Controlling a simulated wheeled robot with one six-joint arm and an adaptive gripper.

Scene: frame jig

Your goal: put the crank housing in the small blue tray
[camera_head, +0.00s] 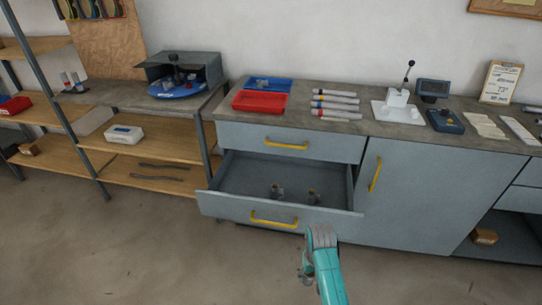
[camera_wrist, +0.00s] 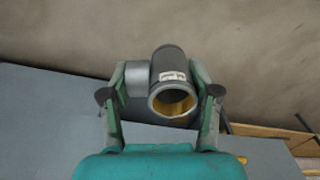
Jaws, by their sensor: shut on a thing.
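The crank housing (camera_wrist: 171,62) is a dark grey tube with a yellowish bore, a small white label and a short side stub. In the wrist view my gripper (camera_wrist: 160,84) has a finger on each side of it and is shut on it. In the head view my arm reaches up from the bottom, in front of the open drawer; the gripper and housing are mostly hidden there. The small blue tray (camera_head: 283,87) lies on the worktop at the back left, behind a red tray (camera_head: 259,102). Small grey pieces lie in the blue tray.
The open grey drawer (camera_head: 233,206) juts out below the worktop and holds two small dark parts (camera_head: 277,192). Several markers (camera_head: 335,105) lie right of the trays. A white lever press (camera_head: 396,108) stands farther right. Wooden shelves (camera_head: 140,145) stand left. The floor in front is clear.

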